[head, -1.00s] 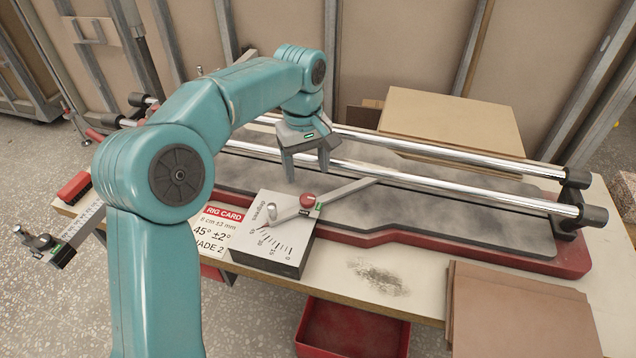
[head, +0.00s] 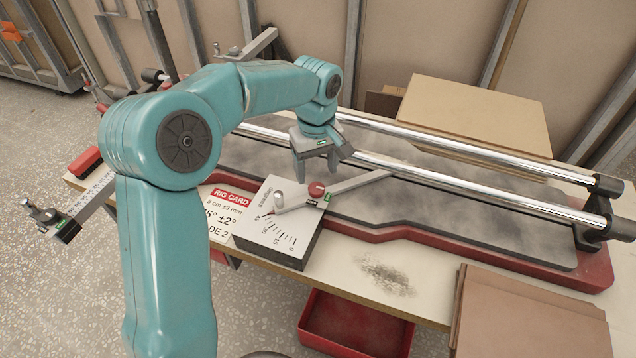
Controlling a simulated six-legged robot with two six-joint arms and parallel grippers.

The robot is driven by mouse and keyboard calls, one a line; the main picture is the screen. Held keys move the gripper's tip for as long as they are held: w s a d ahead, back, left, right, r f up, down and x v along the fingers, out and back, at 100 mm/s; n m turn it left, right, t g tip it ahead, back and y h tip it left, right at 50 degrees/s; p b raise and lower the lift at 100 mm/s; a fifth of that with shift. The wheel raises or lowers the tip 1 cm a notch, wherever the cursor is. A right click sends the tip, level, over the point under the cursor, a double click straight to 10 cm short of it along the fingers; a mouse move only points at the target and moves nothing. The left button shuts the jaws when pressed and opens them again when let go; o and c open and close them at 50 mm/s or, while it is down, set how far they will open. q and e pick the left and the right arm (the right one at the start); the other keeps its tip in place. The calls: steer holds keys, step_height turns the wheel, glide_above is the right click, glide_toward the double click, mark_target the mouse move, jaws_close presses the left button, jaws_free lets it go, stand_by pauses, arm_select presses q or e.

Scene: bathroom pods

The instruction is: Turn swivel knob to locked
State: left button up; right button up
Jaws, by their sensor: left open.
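A red swivel knob (head: 316,189) sits on a flat metal swivel arm (head: 358,182), beside a small green mark. The arm crosses a grey block with a printed degree scale (head: 283,236). Whether a finger touches the knob or arm I cannot tell. My right gripper is out of view.
Two chrome rails (head: 470,192) run over a dark bed with a red base (head: 440,245). A rig card (head: 222,212) lies left of the block. Brown boards (head: 525,315) are stacked at front right, and a red bin (head: 355,325) is below the table edge. A red brush (head: 85,162) is at left.

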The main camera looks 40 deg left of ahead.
mark_target(317, 188)
arm_select(q)
step_height(317, 188, down, 4)
steer(key=shift+f, duration=0.2)
steer(key=shift+w+f, duration=0.1)
steer(key=shift+f, duration=0.35)
steer(key=c, duration=1.1)
steer(key=shift+o, duration=0.2)
